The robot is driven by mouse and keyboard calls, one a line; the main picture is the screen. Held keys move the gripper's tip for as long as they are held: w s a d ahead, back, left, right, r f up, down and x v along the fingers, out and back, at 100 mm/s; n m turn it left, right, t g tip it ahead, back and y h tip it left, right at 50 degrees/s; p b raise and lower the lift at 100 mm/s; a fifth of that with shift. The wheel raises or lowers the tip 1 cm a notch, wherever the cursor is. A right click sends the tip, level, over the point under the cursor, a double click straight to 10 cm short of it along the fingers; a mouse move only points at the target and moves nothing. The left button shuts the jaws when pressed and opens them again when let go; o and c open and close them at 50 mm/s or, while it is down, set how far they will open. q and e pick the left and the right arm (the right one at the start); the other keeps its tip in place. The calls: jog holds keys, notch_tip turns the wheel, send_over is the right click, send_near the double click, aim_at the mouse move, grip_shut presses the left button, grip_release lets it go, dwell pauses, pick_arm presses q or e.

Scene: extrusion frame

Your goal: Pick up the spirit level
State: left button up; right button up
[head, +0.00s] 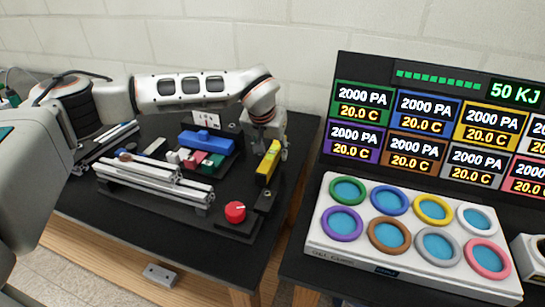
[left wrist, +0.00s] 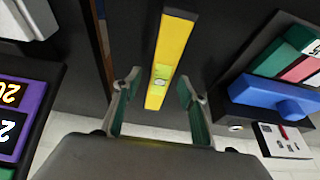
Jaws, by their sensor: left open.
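The spirit level (head: 268,164) is a yellow bar with a pale green vial, near the right edge of the black work table. It also shows in the left wrist view (left wrist: 174,50), running away from the gripper. My left gripper (left wrist: 158,82) is open, its green-padded fingers on either side of the level's near end, with gaps at both sides. In the head view the left gripper (head: 274,147) is above the far end of the level and partly hides it. I cannot tell how far above it the fingertips are. My right gripper is not in view.
A red knob (head: 235,211) on a black box stands in front of the level. Aluminium extrusions (head: 150,183) and a tray of blue, red and green parts (head: 205,150) lie left. Right, across a gap, are a panel of coloured rings (head: 410,235) and a display (head: 430,130).

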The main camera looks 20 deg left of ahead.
pick_arm(q)
jog(key=shift+x, duration=0.95)
jog(key=shift+r, duration=0.1)
grip_shut()
jog(key=shift+w, duration=0.1)
